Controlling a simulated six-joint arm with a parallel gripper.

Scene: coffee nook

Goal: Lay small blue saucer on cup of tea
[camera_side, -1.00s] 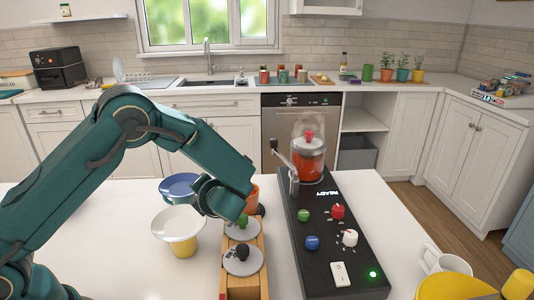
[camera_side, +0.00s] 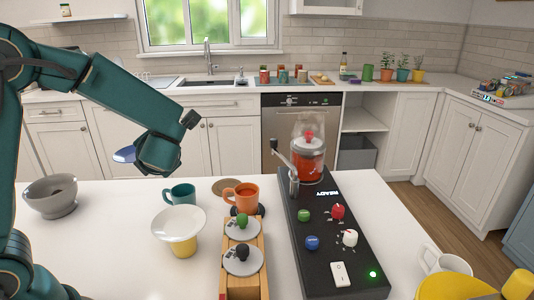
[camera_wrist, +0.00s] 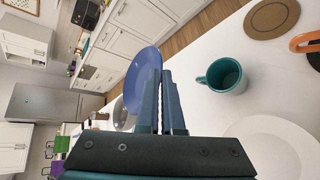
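The small blue saucer (camera_side: 124,154) is held in the air by my gripper (camera_side: 155,160), tilted, above the far left table edge. In the wrist view the blue saucer (camera_wrist: 138,70) stands on edge at my gripper's fingers (camera_wrist: 163,75), which are close together on its rim. A teal mug (camera_side: 180,194) stands on the table to the right and below; it also shows in the wrist view (camera_wrist: 224,76). An orange mug (camera_side: 241,196) with reddish-brown contents stands right of it. I cannot tell what the teal mug holds.
A white dish (camera_side: 179,223) rests on a yellow cup (camera_side: 182,246). A grey bowl (camera_side: 51,197) is at the left. A wooden rack (camera_side: 243,284) and black control panel (camera_side: 326,262) fill the middle and right.

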